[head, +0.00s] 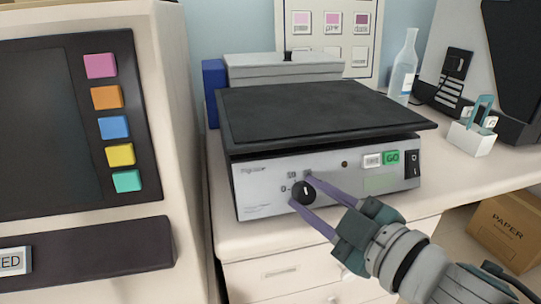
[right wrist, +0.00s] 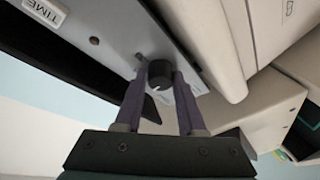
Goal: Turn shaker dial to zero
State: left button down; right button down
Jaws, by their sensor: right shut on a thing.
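The shaker (head: 330,180) stands on the bench, with a black flat platform (head: 320,110) above a silver front panel. Its round black dial (head: 304,193) is at the panel's lower left, with a "0" printed to its left and other marks above. The dial's pale pointer line looks close to upright in the head view. My right gripper (head: 300,189) is shut on the dial, one purple finger on each side. The right wrist view also shows the dial (right wrist: 160,76) between the two fingers. My left gripper is not in view.
Right of the dial are a pale button, a green GO button (head: 391,158) and a black rocker switch (head: 413,163). A machine with coloured buttons (head: 115,127) stands at the left. A bottle (head: 404,68) and a small white holder (head: 471,138) are on the bench at right.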

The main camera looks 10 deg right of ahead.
jog(key=n+p, duration=0.1)
jog(key=n, duration=0.1)
jog(key=n+g+p, duration=0.1)
jog(key=n, duration=0.1)
jog(key=shift+w+d+r+g+y+p, duration=0.1)
jog(key=shift+r+g+y+p, duration=0.2)
jog(key=shift+r, duration=0.05)
jog(key=n+g+p, duration=0.1)
jog(key=n+p, duration=0.2)
jog(key=shift+r+n, duration=0.15)
jog(key=shift+n, duration=0.25)
jog(key=n+g+p, duration=0.1)
jog(key=n+p, duration=0.2)
jog(key=shift+n+g+h+p, duration=0.35)
jog(key=shift+n+g+h, duration=0.15)
jog(key=shift+n, duration=0.2)
jog(key=shift+f, duration=0.2)
jog(key=c, duration=0.5)
grip_release()
